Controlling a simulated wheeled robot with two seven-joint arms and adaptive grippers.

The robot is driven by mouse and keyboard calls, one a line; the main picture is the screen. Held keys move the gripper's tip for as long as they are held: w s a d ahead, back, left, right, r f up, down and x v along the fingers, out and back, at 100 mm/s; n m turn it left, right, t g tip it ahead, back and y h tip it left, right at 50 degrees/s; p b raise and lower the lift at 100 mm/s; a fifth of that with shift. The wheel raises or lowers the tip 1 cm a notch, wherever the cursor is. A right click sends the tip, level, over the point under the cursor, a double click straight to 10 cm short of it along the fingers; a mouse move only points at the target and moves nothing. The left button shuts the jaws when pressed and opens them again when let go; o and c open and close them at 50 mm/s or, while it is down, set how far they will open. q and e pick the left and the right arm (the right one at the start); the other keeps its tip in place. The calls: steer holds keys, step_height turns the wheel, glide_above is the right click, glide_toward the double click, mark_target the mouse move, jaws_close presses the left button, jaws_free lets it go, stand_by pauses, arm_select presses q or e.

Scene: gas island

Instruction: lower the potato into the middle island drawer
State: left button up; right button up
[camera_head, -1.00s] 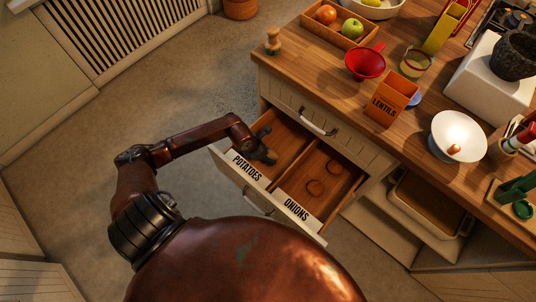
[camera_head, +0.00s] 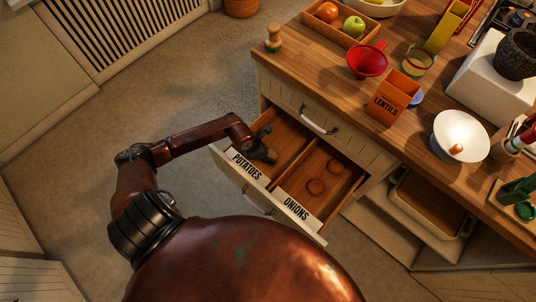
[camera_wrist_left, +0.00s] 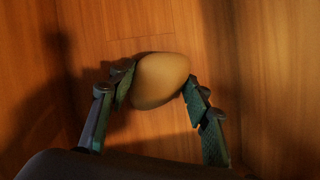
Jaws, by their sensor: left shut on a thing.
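The middle island drawer (camera_head: 239,193) stands open, with a left compartment labelled POTATOES and a right one labelled ONIONS. My left gripper (camera_head: 266,147) reaches down into the potatoes compartment. In the left wrist view, my left gripper (camera_wrist_left: 158,88) is shut on the potato (camera_wrist_left: 160,80), one finger pad at each side. The potato is smooth, brown and rounded, with the wooden drawer floor (camera_wrist_left: 155,28) close behind it. I cannot tell whether it touches the floor. In the head view the gripper hides the potato. My right gripper is not in view.
A closed drawer (camera_head: 325,122) and the worktop edge (camera_head: 300,78) are above. The orange lentils box (camera_head: 392,98) and red funnel (camera_head: 367,60) stand on the worktop.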

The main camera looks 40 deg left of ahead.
arm_select(q)
steer(key=o, duration=1.3)
steer(key=shift+o, duration=0.2)
steer(key=v, duration=1.2)
